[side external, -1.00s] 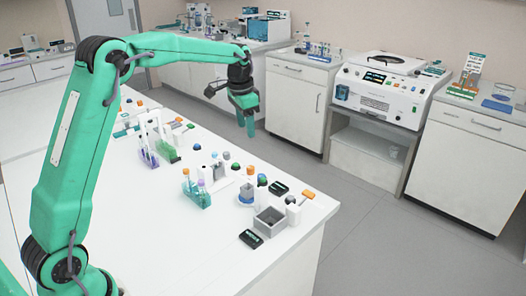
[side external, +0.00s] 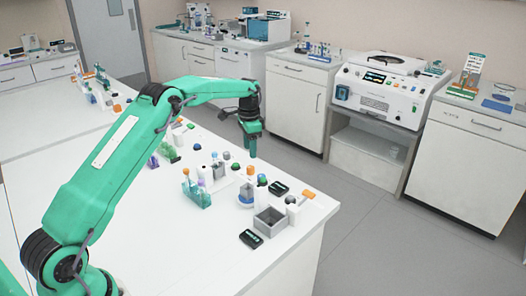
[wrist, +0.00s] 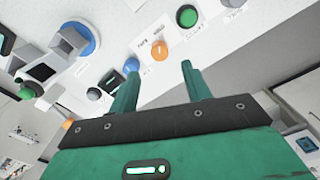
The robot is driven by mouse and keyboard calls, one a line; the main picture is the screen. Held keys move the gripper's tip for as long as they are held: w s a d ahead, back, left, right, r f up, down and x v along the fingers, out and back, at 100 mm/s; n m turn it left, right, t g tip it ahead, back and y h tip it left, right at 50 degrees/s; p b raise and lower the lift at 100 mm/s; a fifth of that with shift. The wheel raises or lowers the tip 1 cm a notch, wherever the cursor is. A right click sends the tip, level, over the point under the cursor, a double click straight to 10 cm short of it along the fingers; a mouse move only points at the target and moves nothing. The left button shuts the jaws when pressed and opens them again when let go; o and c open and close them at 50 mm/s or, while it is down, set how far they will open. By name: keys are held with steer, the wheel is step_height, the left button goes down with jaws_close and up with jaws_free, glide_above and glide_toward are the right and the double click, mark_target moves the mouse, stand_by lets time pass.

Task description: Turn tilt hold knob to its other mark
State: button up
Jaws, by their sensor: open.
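In the wrist view an orange knob (wrist: 159,50) with a pale line on its face stands on a white surface, with small printed marks around it. A green knob (wrist: 187,17), a blue knob (wrist: 132,65) and a black knob (wrist: 94,93) stand near it. I cannot read which label says tilt hold. My gripper (wrist: 158,70) is open and empty, its fingertips apart, the orange knob showing just beyond the gap between them. In the side external view my gripper (side external: 252,155) points down over the bench's far edge, near several small coloured knobs.
The white bench (side external: 150,235) is clear at its near left. A rack of tubes (side external: 196,192), a grey open box (side external: 270,220) and a black device (side external: 251,238) stand right of the arm. A blue-ringed grey block (wrist: 72,42) shows in the wrist view.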

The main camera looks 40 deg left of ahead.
mark_target(251, 167)
steer(key=shift+f, duration=0.1)
steer(key=shift+f, duration=3.75)
steer(key=c, duration=1)
